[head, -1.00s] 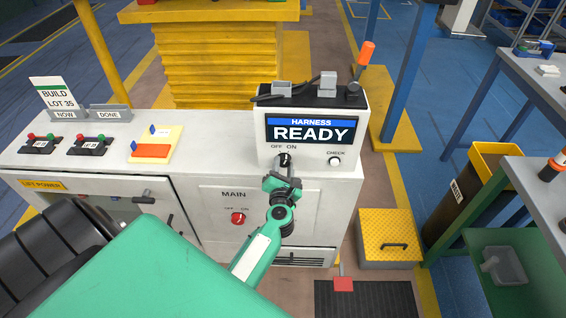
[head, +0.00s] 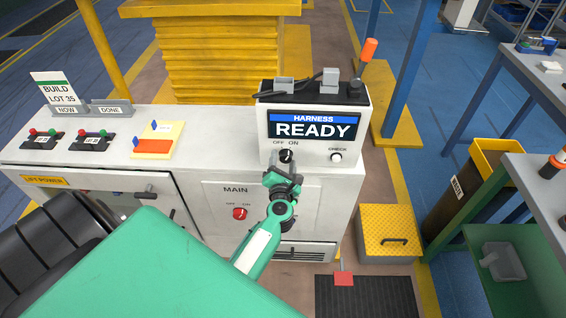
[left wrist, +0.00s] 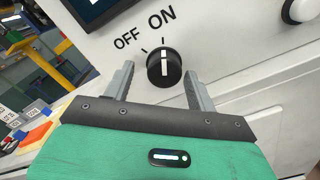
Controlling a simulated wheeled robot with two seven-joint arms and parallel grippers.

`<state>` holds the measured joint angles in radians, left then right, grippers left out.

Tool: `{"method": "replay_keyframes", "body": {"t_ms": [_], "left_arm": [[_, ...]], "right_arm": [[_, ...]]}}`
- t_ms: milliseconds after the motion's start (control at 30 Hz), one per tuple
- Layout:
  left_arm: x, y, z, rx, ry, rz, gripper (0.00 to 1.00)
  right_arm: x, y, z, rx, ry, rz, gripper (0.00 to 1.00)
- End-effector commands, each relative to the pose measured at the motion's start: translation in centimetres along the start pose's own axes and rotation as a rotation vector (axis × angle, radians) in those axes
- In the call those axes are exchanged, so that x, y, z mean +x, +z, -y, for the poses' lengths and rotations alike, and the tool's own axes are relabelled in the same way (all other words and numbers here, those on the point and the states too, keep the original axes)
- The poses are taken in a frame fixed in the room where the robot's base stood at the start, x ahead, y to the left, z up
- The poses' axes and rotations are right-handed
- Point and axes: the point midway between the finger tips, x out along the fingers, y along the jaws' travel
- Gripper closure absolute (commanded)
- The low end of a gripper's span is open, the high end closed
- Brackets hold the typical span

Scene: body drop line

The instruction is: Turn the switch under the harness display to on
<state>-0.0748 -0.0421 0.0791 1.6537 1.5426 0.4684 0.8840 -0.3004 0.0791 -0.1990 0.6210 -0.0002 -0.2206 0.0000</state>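The black rotary switch (head: 286,156) is under the harness display (head: 313,126), which reads READY. In the left wrist view the switch (left wrist: 164,68) has a white pointer line that stands upright and lines up with the mark by the ON label (left wrist: 161,18), not the one by the OFF label (left wrist: 126,40). My left gripper (head: 284,172) is just below and in front of the switch. In the left wrist view its two grey fingers (left wrist: 157,77) are apart, one on each side of the switch, with gaps between. My right gripper is out of view.
A white CHECK button (head: 336,157) is right of the switch. A red MAIN switch (head: 240,213) is lower on the cabinet front (head: 212,196). A yellow step box (head: 388,228) stands on the floor to the right.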

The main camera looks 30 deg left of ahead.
Motion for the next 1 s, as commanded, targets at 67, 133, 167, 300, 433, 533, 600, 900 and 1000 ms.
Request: {"method": "replay_keyframes", "body": {"t_ms": [67, 133, 167, 300, 433, 533, 600, 900, 1000], "left_arm": [[-0.1, 0.0, 0.0, 0.000, 0.000, 0.000, 0.43], [-0.2, 0.0, 0.0, -0.001, -0.001, 0.000, 0.43], [-0.3, 0.0, 0.1, -0.001, -0.001, 0.000, 0.43], [-1.6, -0.1, 0.1, -0.001, -0.002, -0.001, 0.43], [-3.9, -0.3, 0.1, -0.002, -0.003, -0.002, 0.43], [-6.0, -0.4, 0.0, -0.002, -0.002, -0.003, 0.43], [-7.4, -0.5, 0.0, -0.003, -0.003, -0.002, 0.43], [-12.3, -0.6, -0.2, -0.002, -0.002, -0.002, 0.43], [-13.2, -0.5, -0.3, -0.002, -0.001, -0.001, 0.43]], "right_arm": [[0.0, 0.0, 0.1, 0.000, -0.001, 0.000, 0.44], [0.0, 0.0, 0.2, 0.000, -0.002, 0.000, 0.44], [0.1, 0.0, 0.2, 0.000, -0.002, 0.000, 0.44], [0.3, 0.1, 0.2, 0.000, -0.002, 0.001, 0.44], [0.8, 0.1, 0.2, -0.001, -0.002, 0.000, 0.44], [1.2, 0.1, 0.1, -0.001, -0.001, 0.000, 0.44], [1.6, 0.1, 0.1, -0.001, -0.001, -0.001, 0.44], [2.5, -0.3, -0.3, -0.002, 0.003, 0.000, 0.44], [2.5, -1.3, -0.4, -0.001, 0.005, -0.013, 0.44]]}}
